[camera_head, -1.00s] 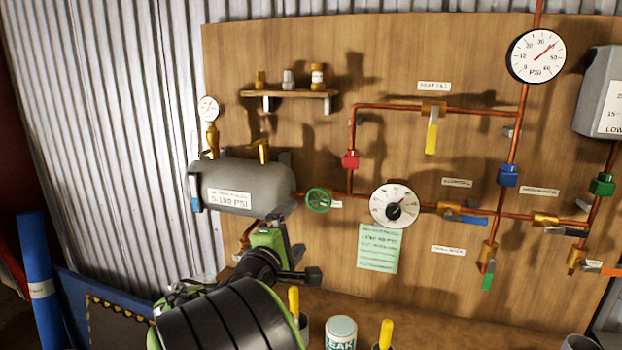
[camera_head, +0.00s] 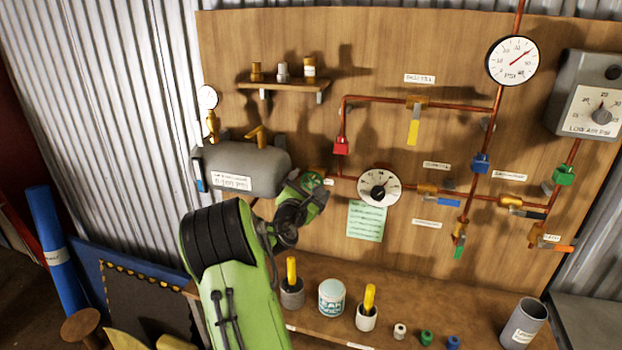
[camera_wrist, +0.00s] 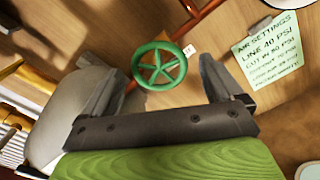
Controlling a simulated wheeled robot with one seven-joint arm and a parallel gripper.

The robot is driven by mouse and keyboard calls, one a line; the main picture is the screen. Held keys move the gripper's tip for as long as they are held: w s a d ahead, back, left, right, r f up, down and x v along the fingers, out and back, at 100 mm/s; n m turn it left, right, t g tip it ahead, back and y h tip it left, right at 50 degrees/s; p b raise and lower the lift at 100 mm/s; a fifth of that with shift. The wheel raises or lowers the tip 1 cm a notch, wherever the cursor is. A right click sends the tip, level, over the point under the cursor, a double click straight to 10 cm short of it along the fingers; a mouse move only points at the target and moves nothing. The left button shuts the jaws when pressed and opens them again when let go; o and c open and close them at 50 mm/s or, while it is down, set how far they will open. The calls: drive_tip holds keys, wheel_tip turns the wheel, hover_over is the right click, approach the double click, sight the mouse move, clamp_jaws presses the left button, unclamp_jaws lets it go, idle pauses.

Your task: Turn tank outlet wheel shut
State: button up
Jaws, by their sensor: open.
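The tank outlet wheel is a green spoked handwheel (camera_wrist: 159,65) on the copper pipe at the right end of the grey tank (camera_head: 240,168). In the wrist view it sits upper middle, ahead of and between my two fingers. My gripper (camera_wrist: 159,85) is open and empty, with a finger on each side of the wheel's line. In the head view my gripper (camera_head: 318,190) is up at the wheel, and the wheel (camera_head: 311,180) is mostly hidden behind it. I cannot tell whether the fingers touch the rim.
A round dial (camera_head: 379,186) and a green note (camera_head: 367,221) are just right of my gripper. A red fitting (camera_head: 341,145) is above. On the bench below stand a white tub (camera_head: 331,298) and yellow-handled tools in cups (camera_head: 366,315). The tank's body (camera_wrist: 62,110) lies close on the left.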

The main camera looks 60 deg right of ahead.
drive_tip(key=shift+w+d, duration=0.15)
drive_tip(key=shift+d, duration=0.95)
drive_tip(key=c, duration=1)
drive_tip(key=shift+o, duration=0.2)
drive_tip(key=shift+m, duration=0.3)
